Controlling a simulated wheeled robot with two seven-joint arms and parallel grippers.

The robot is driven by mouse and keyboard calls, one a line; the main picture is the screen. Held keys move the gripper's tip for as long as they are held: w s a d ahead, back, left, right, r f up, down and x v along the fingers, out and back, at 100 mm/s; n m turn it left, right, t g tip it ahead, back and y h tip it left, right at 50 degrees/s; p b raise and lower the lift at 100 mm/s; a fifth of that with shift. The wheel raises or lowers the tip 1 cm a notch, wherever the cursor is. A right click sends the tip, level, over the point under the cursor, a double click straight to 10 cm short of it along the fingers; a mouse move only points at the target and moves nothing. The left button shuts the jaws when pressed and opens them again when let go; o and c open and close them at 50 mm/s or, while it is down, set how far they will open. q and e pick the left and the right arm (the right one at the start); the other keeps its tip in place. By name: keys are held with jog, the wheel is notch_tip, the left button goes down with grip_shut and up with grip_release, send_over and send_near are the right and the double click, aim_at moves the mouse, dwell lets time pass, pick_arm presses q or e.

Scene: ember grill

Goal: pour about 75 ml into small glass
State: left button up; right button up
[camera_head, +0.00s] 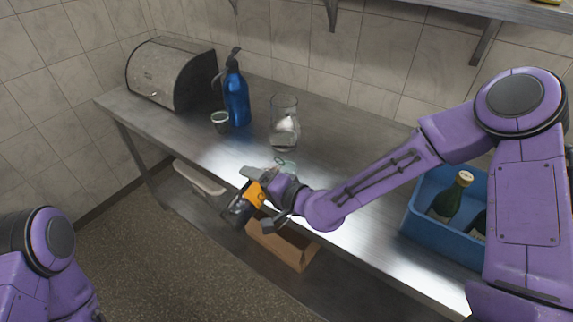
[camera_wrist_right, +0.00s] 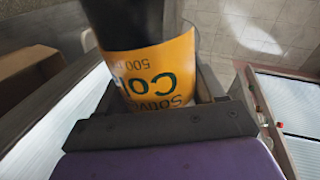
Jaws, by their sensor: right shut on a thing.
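My right gripper (camera_head: 258,195) is shut on a dark bottle with an orange label (camera_head: 255,194). The bottle is held tilted near the front edge of the steel counter. In the right wrist view, the bottle's orange label (camera_wrist_right: 155,75) shows printed letters and "500" between the fingers. The bottle's mouth and its contents cannot be made out. A small cup (camera_head: 220,122) stands beside a blue siphon bottle (camera_head: 236,100). A larger clear glass vessel (camera_head: 284,128) stands to its right, behind my gripper. My left gripper is out of view; only part of that arm shows.
A metal bread box (camera_head: 165,75) stands at the back left of the counter (camera_head: 340,165). A blue crate (camera_head: 440,238) with dark green bottles (camera_head: 452,196) is at the right. A cardboard box (camera_head: 283,247) and a pale bin (camera_head: 199,179) are below the counter.

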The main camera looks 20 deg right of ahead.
jog(key=shift+r+m+p, duration=0.3)
jog(key=shift+r+p, duration=0.15)
jog(key=shift+p, duration=0.05)
dwell(0.6)
jog(key=shift+s+a+r, duration=0.15)
jog(key=shift+s+a, duration=0.1)
jog(key=shift+a, duration=0.15)
dwell(0.5)
jog(key=shift+r+m+p, duration=0.2)
jog(key=shift+m+p, duration=0.1)
jog(key=shift+m, duration=0.1)
dwell(1.4)
jog(key=f+b, duration=0.1)
jog(key=f+n+b, duration=0.2)
jog(key=b, duration=0.1)
jog(key=shift+s+f+t, duration=0.3)
jog(key=shift+f, duration=0.05)
jog(key=shift+w+a+r+n+h+p, duration=0.1)
jog(key=shift+r+n+h+p, duration=0.25)
jog(key=shift+r, duration=0.1)
jog(key=shift+w+n, duration=0.15)
jog(key=shift+n, duration=0.1)
jog(key=shift+r+n, duration=0.1)
jog(key=shift+n, duration=0.2)
jog(key=shift+d+r+t, duration=0.1)
jog(key=shift+d+t, duration=0.2)
jog(key=shift+a, duration=0.1)
